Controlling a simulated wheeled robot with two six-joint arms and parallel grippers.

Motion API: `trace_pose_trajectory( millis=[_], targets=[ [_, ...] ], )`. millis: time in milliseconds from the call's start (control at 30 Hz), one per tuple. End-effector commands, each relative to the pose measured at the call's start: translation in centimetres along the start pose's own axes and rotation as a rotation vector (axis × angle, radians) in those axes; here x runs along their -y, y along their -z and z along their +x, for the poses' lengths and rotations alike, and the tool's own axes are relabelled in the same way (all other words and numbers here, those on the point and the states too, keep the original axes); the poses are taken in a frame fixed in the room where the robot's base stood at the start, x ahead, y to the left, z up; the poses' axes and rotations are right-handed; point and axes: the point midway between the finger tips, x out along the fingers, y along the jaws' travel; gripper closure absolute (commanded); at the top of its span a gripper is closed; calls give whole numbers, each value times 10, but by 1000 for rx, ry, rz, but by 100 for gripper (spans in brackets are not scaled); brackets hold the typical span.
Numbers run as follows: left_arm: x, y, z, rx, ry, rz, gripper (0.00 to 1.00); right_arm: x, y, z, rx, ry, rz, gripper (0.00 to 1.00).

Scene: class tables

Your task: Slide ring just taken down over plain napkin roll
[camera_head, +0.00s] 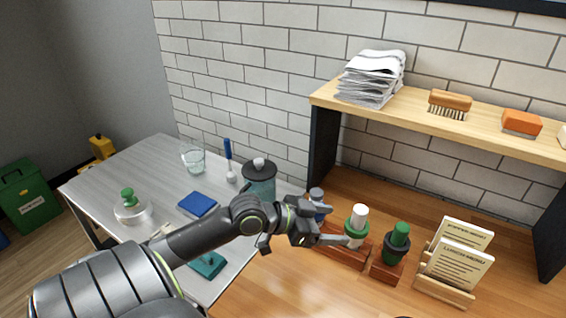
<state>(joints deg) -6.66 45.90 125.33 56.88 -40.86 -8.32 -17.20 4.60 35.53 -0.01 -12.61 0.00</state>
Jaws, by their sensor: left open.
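A white roll (360,213) stands upright in a wooden stand (347,256) on the brown table, with a green band around its middle. Right of it, a green roll (401,231) stands upright on a small wooden block (387,271), with a dark ring (397,247) around its lower part. A blue-grey upright piece (316,194) is partly hidden behind my left gripper. My left gripper (334,228) is open, with its fingers at the left side of the white roll; I cannot tell whether they touch it. My right gripper is not in view.
A wooden holder with two cards (458,262) stands at the right. A shelf (430,118) above carries folded cloths (370,78) and brushes (450,103). A grey table (130,170) at the left holds a glass, a dark canister (259,181) and a blue sponge (198,204).

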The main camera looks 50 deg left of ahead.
Motion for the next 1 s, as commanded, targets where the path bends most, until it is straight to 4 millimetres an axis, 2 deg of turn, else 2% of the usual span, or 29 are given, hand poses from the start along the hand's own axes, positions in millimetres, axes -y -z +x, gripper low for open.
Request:
trace_pose_trajectory(
  millis=[300, 567, 833, 1000],
  targets=[
    [-1, 0, -38, 6, -3, 5, 24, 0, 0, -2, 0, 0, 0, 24],
    [-1, 1, -68, 7, -5, 3, 24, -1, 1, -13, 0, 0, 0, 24],
    [-1, 4, -102, 6, -1, -2, 24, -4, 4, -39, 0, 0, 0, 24],
    [0, 2, -116, 3, 0, -2, 24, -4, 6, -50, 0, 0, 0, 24]
  ],
)
